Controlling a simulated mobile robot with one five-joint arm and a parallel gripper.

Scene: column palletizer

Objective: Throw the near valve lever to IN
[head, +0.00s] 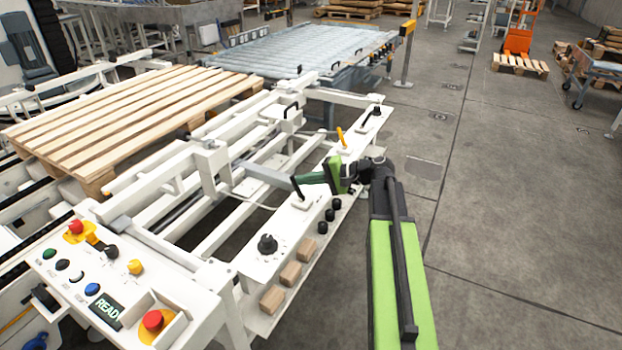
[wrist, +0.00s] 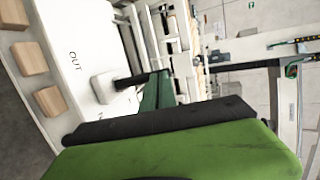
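The near valve lever (head: 297,187) is a black handle on a white base block, on the white panel right of the frame in the head view. It leans up and left. In the wrist view, the lever's black handle (wrist: 128,82) runs from its white block to my fingers. My gripper (head: 303,179) has its green fingertips at the lever's upper end, touching or very close. In the wrist view, my gripper (wrist: 158,88) partly hides the handle's end, so I cannot tell whether it is held. "OUT" (wrist: 75,62) is printed on the panel; the opposite label is mostly hidden.
A black knob (head: 268,244), several black buttons and wooden blocks (head: 290,273) lie nearby. A pallet (head: 120,120) is on the left.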

